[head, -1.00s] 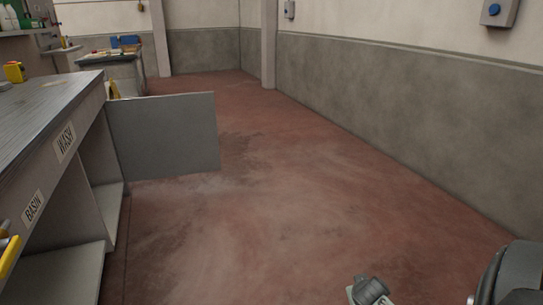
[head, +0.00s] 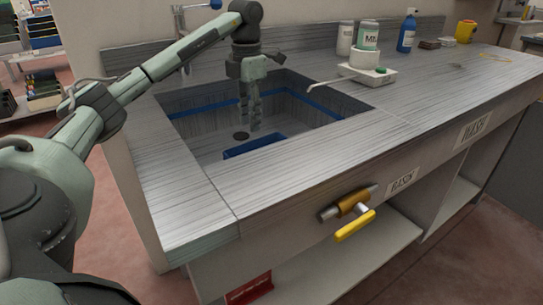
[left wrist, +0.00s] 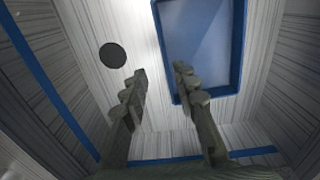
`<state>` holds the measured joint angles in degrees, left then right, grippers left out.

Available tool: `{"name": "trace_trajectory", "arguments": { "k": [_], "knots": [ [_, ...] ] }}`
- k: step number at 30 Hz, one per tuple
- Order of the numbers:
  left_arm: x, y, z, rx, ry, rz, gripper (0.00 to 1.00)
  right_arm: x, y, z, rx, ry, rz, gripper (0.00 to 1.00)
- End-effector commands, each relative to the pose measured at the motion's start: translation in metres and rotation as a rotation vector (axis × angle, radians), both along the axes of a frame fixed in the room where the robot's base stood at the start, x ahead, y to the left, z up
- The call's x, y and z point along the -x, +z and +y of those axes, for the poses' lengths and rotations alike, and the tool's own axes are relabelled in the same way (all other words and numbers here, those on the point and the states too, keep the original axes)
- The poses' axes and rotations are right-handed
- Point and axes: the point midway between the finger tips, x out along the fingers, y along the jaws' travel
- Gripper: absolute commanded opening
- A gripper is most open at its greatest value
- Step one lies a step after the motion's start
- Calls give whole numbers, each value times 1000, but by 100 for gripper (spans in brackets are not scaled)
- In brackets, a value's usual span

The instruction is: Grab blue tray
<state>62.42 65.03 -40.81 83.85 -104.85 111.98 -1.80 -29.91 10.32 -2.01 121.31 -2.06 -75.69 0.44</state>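The blue tray (head: 247,147) lies on the floor of the sunken basin (head: 195,128); the basin's front edge hides part of it in the head view. In the left wrist view the tray (left wrist: 238,45) shows as a blue rim around a paler inside, at the top right. My left gripper (head: 250,124) points down into the basin above the tray. In the left wrist view its fingers (left wrist: 160,72) are apart and empty, with the tray's left rim between the fingertips in the picture. I cannot tell the height gap. My right gripper is out of view.
A round dark drain (left wrist: 113,55) lies left of the tray. The basin walls carry a blue stripe. On the counter are a dispenser (head: 371,70), a blue spray bottle (head: 407,35) and a yellow container (head: 465,32). A yellow-handled valve (head: 354,222) sticks out of the counter front.

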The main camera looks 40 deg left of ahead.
Motion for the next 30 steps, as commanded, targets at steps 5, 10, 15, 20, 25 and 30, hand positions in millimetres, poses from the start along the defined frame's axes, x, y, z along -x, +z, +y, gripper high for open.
{"name": "trace_trajectory", "arguments": {
  "k": [5,10,15,20,25,30],
  "knots": [
    [2,-23,-3,1,0,2,28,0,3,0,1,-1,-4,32],
    [3,-48,-6,1,0,2,28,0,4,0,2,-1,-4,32],
    [2,-58,-6,1,0,-1,28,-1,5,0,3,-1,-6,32],
    [2,-58,-6,1,0,-2,28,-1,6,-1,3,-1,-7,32],
    [2,-58,-6,1,0,-1,11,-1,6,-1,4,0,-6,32],
    [2,-58,-6,1,0,-1,0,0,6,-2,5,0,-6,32]
  ]
}}
